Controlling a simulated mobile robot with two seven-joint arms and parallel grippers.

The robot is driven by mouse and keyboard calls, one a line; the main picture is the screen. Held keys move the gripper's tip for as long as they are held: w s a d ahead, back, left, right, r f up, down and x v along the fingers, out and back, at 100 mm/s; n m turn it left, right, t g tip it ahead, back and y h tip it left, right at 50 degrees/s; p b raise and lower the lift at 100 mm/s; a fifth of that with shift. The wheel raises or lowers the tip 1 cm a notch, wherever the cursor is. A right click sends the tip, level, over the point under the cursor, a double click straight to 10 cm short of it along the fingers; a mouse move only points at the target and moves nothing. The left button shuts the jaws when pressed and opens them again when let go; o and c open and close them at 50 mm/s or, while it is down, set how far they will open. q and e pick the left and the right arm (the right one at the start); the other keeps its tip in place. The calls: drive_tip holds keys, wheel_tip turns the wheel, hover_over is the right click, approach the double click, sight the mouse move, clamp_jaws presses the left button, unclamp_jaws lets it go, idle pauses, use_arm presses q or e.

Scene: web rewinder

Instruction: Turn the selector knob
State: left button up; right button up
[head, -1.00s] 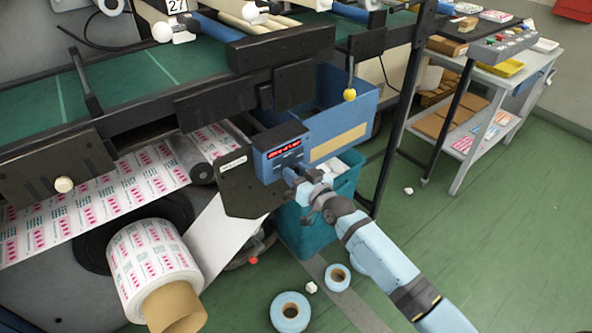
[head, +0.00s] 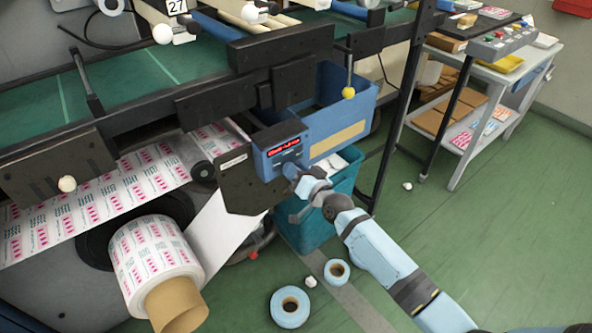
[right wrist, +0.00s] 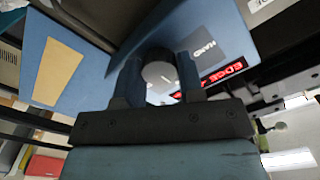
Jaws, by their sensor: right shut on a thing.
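The selector knob (right wrist: 159,72) is a dark round knob with a pale mark, on the front of a blue control box (head: 270,139) with a red lit display (head: 284,147). My right gripper (right wrist: 160,82) has its two fingers on either side of the knob in the right wrist view and is shut on it. In the head view my right gripper (head: 295,176) is at the lower front of the box and hides the knob. The display (right wrist: 222,72) also shows beside the fingers in the right wrist view. My left gripper is not in view.
A printed label roll (head: 150,255) on a cardboard core is at the lower left. A teal bin (head: 308,232) stands below the box. Blue tape rolls (head: 290,307) lie on the green floor.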

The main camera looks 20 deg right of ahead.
drive_tip(key=shift+r, duration=0.15)
drive_tip(key=o, duration=0.9)
drive_tip(key=shift+w, duration=0.1)
drive_tip(key=v, duration=1.3)
drive_tip(key=shift+s+d, duration=0.1)
drive_tip(key=shift+s, duration=0.3)
drive_tip(key=s+a+f+n+g+h+p, duration=0.1)
drive_tip(key=s+n+g+p, duration=0.1)
drive_tip(key=s, duration=0.5)
drive_tip(key=s+a+f+n+g+h+p, duration=0.1)
drive_tip(key=s+a+f+n+g+p, duration=0.1)
drive_tip(key=s+p, duration=0.3)
drive_tip(key=s+a+f+n+g+h+p, duration=0.1)
drive_tip(key=s+p, duration=0.3)
drive_tip(key=s, duration=0.6)
drive_tip(key=shift+a+f+n+g, duration=0.2)
drive_tip(key=shift+f+n+g, duration=0.1)
drive_tip(key=shift+n+g, duration=0.15)
